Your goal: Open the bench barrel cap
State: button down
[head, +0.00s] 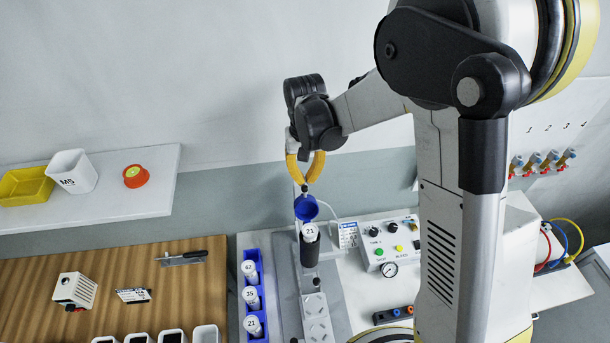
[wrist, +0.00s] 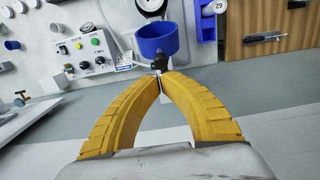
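The bench barrel (head: 310,253) is a dark upright cylinder, with a white piece marked 21 (head: 309,232) showing at its top. Its blue cap (head: 306,208) is swung up and tilted above the barrel mouth. In the wrist view the cap (wrist: 165,40) shows as a hollow blue cup with a black knob (wrist: 160,62). My gripper (head: 304,183) has yellow curved fingers whose tips meet at the knob. In the wrist view my gripper (wrist: 162,74) is closed on this knob. Any hinge is too small to make out.
A blue rack (head: 256,297) with white numbered pieces stands left of the barrel. A control box (head: 386,242) with buttons and a gauge stands to its right. A wooden table (head: 30,300) and a wall shelf (head: 120,205) are on the left.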

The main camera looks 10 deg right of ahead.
jog(key=shift+s, duration=0.1)
jog(key=shift+s+r+t+b, duration=0.35)
jog(key=shift+s+r+t, duration=0.1)
jog(key=shift+t, duration=0.15)
jog(key=shift+s+r, duration=0.25)
jog(key=shift+s, duration=0.25)
jog(key=shift+w, duration=0.2)
jog(key=shift+s, duration=0.1)
notch_tip(320, 180, up, 12)
jog(key=s+d+f+t+b, duration=0.3)
jog(key=s+d+f+b, duration=0.2)
jog(key=f+b, duration=0.5)
jog(key=s+d+f+t+b, duration=0.3)
jog(key=s+d+f+b, duration=0.2)
jog(key=s+f+b, duration=0.5)
jog(key=b, duration=0.3)
jog(key=shift+s+f+t, duration=0.15)
jog(key=shift+f+t, duration=0.15)
jog(key=shift+f, duration=0.05)
jog(key=shift+d, duration=0.1)
